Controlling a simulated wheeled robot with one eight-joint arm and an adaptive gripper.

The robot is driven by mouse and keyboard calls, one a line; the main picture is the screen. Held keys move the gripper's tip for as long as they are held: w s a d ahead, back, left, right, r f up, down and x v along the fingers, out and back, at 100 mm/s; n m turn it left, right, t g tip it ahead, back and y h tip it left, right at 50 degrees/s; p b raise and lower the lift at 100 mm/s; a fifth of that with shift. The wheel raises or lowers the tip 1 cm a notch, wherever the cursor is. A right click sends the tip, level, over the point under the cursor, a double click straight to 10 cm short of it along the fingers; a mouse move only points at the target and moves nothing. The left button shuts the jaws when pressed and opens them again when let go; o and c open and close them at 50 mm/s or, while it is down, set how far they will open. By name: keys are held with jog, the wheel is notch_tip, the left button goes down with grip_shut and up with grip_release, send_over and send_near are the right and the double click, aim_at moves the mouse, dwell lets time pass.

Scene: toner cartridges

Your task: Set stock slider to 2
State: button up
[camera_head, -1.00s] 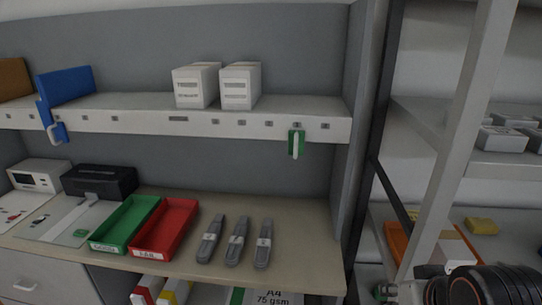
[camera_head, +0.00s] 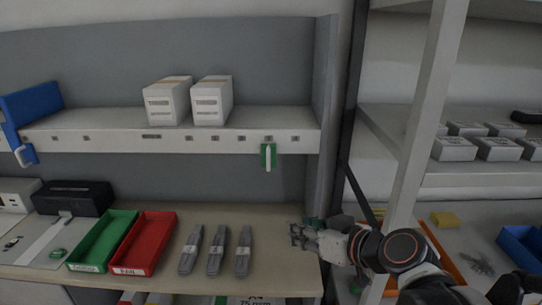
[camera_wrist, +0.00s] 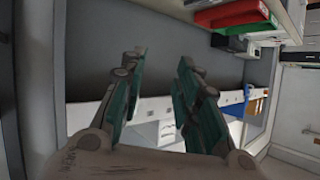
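The green stock slider (camera_head: 268,156) with a white handle hangs on the front rail of the white shelf (camera_head: 110,145). It sits under one of the small marks near the rail's right end; I cannot read the numbers. My gripper (camera_head: 297,234) is below and to the right of the slider, over the right end of the desk. In the wrist view my gripper (camera_wrist: 160,90) is open, its two teal-padded fingers apart with nothing held. I cannot make out the green slider in the wrist view.
Two white boxes (camera_head: 167,102) stand on the shelf. Below lie a green tray (camera_head: 104,240), a red tray (camera_head: 145,243) and grey cartridges (camera_head: 216,250). A grey post (camera_head: 425,120) stands at the right. Space before the rail is clear.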

aim_at(269, 163)
jog(key=w+r+n+t+y+p, duration=0.1)
jog(key=w+r+t+y+p, duration=0.15)
jog(key=w+r+t, duration=0.35)
jog(key=w+a+g, duration=0.1)
jog(key=w+a, duration=0.5)
jog(key=w, duration=0.6)
jog(key=shift+a+r, duration=0.3)
jog(key=shift+a, duration=0.1)
jog(key=shift+s, duration=0.1)
grip_shut()
